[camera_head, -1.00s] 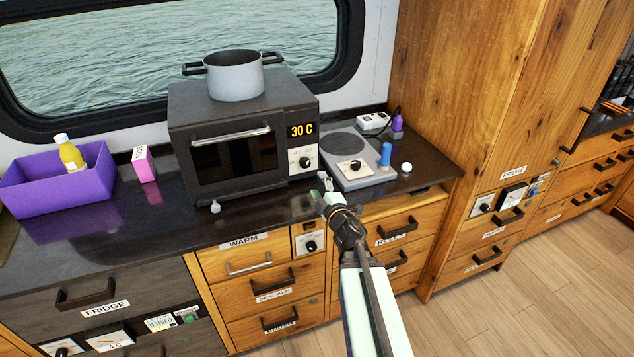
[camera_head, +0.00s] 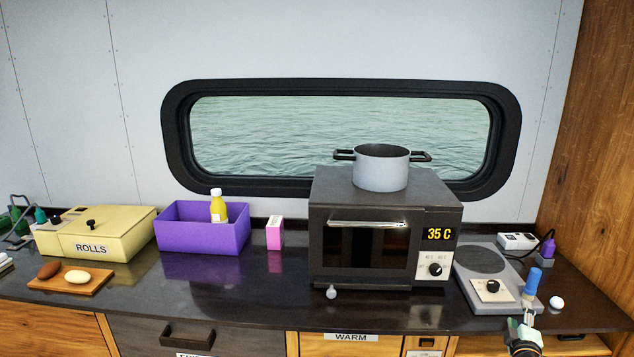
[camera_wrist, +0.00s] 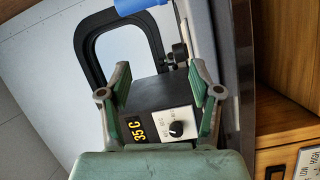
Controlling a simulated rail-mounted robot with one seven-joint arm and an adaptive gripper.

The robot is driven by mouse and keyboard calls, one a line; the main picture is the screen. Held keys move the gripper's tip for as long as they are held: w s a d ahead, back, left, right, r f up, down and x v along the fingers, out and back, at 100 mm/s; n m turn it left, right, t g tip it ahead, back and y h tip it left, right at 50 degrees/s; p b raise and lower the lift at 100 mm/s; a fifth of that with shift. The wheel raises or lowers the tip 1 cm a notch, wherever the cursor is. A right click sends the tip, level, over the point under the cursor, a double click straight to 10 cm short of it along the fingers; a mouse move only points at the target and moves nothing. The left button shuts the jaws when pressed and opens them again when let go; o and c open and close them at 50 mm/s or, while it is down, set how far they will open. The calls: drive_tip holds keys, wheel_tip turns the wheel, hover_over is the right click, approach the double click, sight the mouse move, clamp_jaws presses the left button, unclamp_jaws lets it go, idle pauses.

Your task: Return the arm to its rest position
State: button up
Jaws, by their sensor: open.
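My gripper (camera_head: 524,325) shows at the bottom right of the head view, in front of the hot plate (camera_head: 482,288) at the counter's front edge. Most of my arm is below the picture. In the wrist view my gripper (camera_wrist: 160,78) has its two green-padded fingers spread wide, with nothing held between them. The oven's control panel, with an orange 35 C display (camera_wrist: 138,130) and a dark knob, shows beyond the fingers. A blue cylinder (camera_wrist: 135,5) shows at the top of the wrist view; it also stands by the hot plate in the head view (camera_head: 534,281).
A grey pot (camera_head: 381,170) sits on the black oven (camera_head: 362,262). Left of it stand a pink box (camera_head: 275,236), a purple bin (camera_head: 190,240) with a yellow bottle, a yellow ROLLS box (camera_head: 120,235) and a wooden board (camera_head: 95,285). A white ball (camera_head: 556,303) lies right of the hot plate.

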wheel_tip(320, 180, down, 17)
drive_tip(key=s+a+m+g, duration=0.3)
drive_tip(key=m+g, duration=0.2)
drive_tip(key=g, duration=0.1)
drive_tip(key=s+a+f+m+g+y+p, duration=0.1)
drive_tip(key=s+a+f+g+y, duration=0.15)
drive_tip(key=s+a+f, duration=0.45)
drive_tip(key=s+a+f+m+g+y, duration=0.1)
drive_tip(key=s+a+f+m+g, duration=0.2)
drive_tip(key=a+f, duration=0.8)
drive_tip(key=s+a+f+g+y, duration=0.1)
drive_tip(key=s+a+f+g, duration=0.2)
drive_tip(key=s+a, duration=0.3)
drive_tip(key=s+a+f+g+y+p, duration=0.1)
drive_tip(key=s+a+f+g, duration=0.2)
drive_tip(key=s, duration=1.1)
drive_tip(key=s+a+f+g+y, duration=0.2)
drive_tip(key=s+a+g, duration=0.3)
drive_tip(key=s+a, duration=0.4)
drive_tip(key=shift+s+a+f+m+p, duration=0.15)
drive_tip(key=shift+s+f+m+p, duration=0.25)
drive_tip(key=shift+f, duration=0.5)
drive_tip(key=shift+s+g, duration=0.1)
drive_tip(key=shift+g, duration=0.15)
